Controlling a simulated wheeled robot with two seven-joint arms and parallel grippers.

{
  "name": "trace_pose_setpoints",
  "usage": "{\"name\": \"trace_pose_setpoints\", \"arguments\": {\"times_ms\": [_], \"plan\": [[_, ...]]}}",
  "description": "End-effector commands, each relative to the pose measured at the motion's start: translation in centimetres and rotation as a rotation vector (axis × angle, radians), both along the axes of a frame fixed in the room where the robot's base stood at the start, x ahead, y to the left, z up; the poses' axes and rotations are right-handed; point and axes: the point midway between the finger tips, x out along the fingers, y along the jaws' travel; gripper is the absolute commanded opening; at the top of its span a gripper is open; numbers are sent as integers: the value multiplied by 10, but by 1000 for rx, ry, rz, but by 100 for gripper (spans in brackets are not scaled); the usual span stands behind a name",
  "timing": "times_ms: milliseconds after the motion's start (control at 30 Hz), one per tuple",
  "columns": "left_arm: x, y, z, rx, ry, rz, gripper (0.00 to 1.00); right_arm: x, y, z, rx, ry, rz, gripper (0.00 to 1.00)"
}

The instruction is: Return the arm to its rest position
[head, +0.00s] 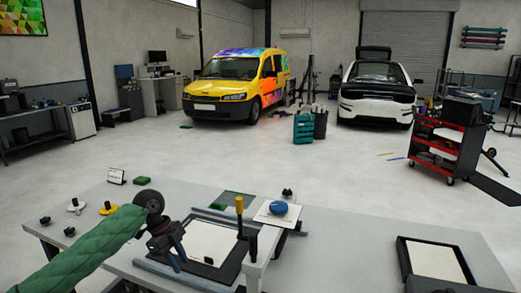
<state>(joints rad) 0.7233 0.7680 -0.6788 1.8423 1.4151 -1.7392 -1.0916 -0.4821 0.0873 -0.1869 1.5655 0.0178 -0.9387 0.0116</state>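My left arm (90,248) in a green quilted sleeve reaches in from the lower left over the grey worktable (350,250). My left gripper (172,258) is dark and points down beside the left edge of a white sheet (208,241) in a dark frame. It is small against the dark parts, so I cannot tell its opening. I see nothing clearly held in it. My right gripper is not in view.
The table holds a yellow-handled tool (239,207), a blue round object (278,207) on a white sheet, a black tray (401,262), rails, and small knobs at left. Beyond are a yellow van (230,88), a white car (375,95) and a red cart (440,150). Open floor lies between.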

Motion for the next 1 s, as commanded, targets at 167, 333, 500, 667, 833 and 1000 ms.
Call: {"name": "trace_pose_setpoints", "arguments": {"times_ms": [167,333,500,667,833,1000], "plan": [[-8,-10,-16,4,2,24,28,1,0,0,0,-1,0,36],[-18,-23,-34,8,2,56,28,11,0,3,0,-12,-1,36],[-33,-40,-57,11,-1,105,28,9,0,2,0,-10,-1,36],[-57,-62,-88,8,-3,187,28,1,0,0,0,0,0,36],[-86,-83,-119,3,-6,305,28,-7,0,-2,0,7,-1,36],[-117,-100,-145,-9,-7,440,28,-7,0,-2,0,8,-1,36]]}}
